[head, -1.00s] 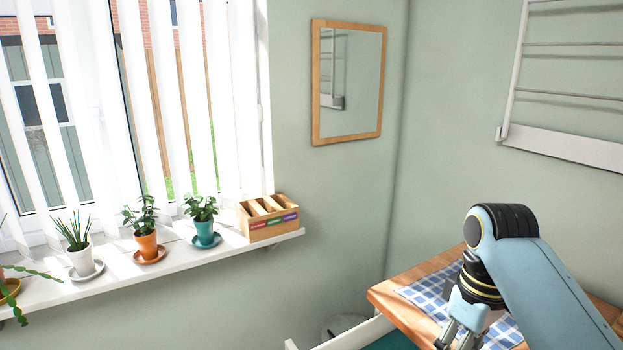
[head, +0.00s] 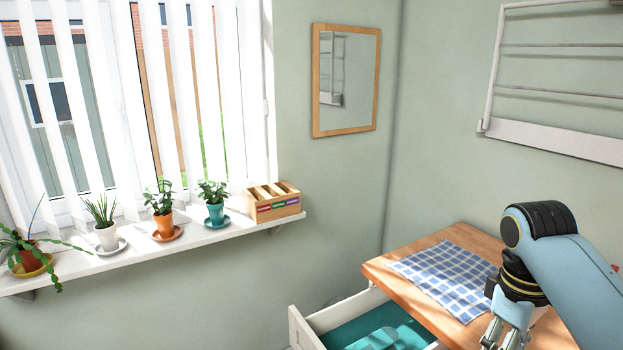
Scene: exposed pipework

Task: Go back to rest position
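My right gripper (head: 503,338) hangs at the lower right of the head view, pointing down beside the front edge of a wooden-topped cabinet. Its fingertips run into the bottom edge of the picture, and I cannot tell whether it is open or shut. My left gripper is not in view.
The wooden top (head: 389,270) carries a blue checked cloth (head: 449,276). Below it, a white drawer (head: 302,332) stands open with teal cloth (head: 375,330) inside. A windowsill (head: 190,239) at left holds several potted plants and a wooden box (head: 273,205). A drying rack (head: 560,138) hangs on the wall.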

